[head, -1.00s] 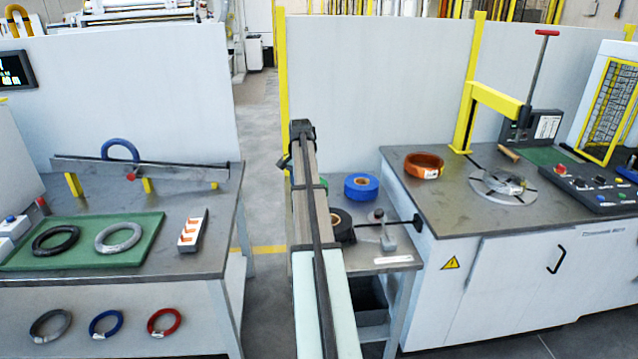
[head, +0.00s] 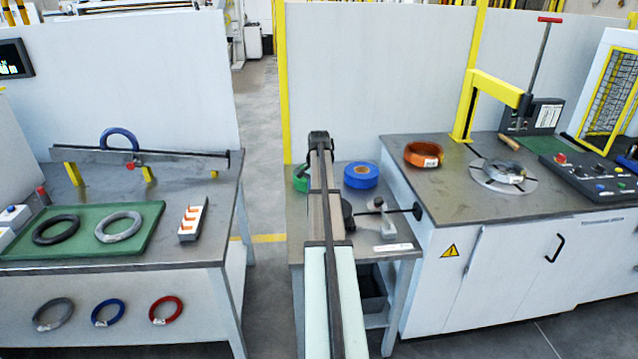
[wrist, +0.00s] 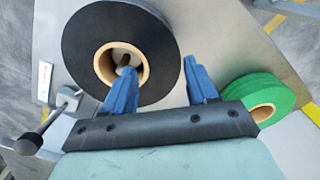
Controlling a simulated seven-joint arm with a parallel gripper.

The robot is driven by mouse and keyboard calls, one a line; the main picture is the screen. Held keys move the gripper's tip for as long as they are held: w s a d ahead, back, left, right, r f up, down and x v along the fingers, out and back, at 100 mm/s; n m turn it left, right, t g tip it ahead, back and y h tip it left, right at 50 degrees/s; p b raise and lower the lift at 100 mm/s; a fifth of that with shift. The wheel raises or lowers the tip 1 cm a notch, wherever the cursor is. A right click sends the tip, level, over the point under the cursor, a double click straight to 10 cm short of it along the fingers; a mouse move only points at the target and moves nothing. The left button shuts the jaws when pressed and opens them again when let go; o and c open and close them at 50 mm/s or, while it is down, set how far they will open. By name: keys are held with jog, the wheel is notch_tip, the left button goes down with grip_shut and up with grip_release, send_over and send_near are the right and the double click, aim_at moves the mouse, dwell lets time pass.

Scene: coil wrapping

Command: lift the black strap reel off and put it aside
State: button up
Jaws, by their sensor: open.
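The black strap reel (wrist: 165,55) has a tan core and lies flat on the small middle table; a post end shows inside the core. In the head view only a dark sliver of the reel (head: 347,212) shows beside my arm. My gripper (wrist: 160,69) is open, with two blue fingers. In the wrist view the left finger overlaps the core opening and the right finger is just outside the reel's right rim. I cannot tell how far the fingertips are above the reel. My arm hides the fingers in the head view.
A green reel (wrist: 258,92) lies close to the right finger in the wrist view. A blue reel (head: 360,176) is at the back of the small table (head: 375,263). A metal clamp-like tool (head: 384,215) with a black knob stands near the front right.

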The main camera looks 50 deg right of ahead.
jog(key=shift+f, duration=2.3)
jog(key=shift+c, duration=0.5)
grip_shut()
jog(key=shift+c, duration=1.1)
grip_release()
jog(key=shift+r, duration=0.1)
jog(key=c, duration=0.5)
